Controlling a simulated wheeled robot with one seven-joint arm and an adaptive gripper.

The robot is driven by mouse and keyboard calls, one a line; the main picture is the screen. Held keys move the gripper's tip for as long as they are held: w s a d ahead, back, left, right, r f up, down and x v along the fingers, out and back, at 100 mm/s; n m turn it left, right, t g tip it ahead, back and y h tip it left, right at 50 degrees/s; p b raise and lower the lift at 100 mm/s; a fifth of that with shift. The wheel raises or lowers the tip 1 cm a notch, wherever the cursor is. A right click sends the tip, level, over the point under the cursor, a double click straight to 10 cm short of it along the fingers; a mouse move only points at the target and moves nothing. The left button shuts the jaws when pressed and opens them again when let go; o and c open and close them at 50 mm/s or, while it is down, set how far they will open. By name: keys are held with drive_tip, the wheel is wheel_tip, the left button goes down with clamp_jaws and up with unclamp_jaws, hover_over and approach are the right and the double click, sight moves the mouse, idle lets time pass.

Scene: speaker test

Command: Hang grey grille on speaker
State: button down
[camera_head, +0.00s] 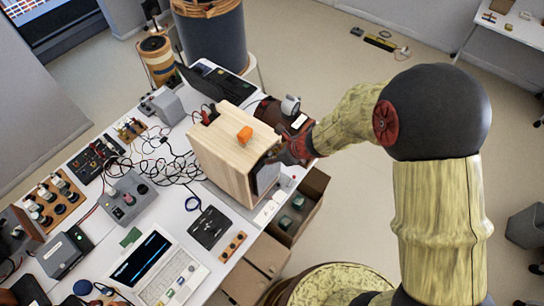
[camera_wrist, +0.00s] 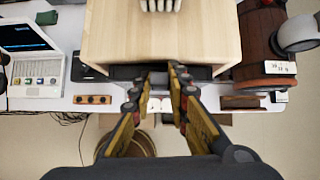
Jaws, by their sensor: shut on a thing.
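The speaker is a light wooden box (camera_head: 230,148) on the white table in the head view. Its top (camera_wrist: 160,40) fills the upper middle of the wrist view. The grey grille (camera_head: 267,177) shows as a dark panel at the speaker's right-hand face in the head view. In the wrist view the grille (camera_wrist: 205,73) is a thin dark strip along the box's near edge. My gripper (camera_wrist: 157,80) is shut on the grille near the middle of its upper edge. Whether the grille touches the speaker's face or stands slightly off it I cannot tell.
An orange object (camera_head: 245,134) sits on the speaker. A brown barrel-like thing (camera_wrist: 266,45) stands close to its right in the wrist view. A laptop (camera_head: 158,270), cables and several small devices crowd the table.

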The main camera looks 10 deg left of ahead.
drive_tip(key=shift+f+b, duration=0.55)
drive_tip(key=shift+b, duration=0.05)
idle(0.6)
drive_tip(key=c, duration=1.7)
unclamp_jaws()
drive_tip(key=shift+o, duration=0.3)
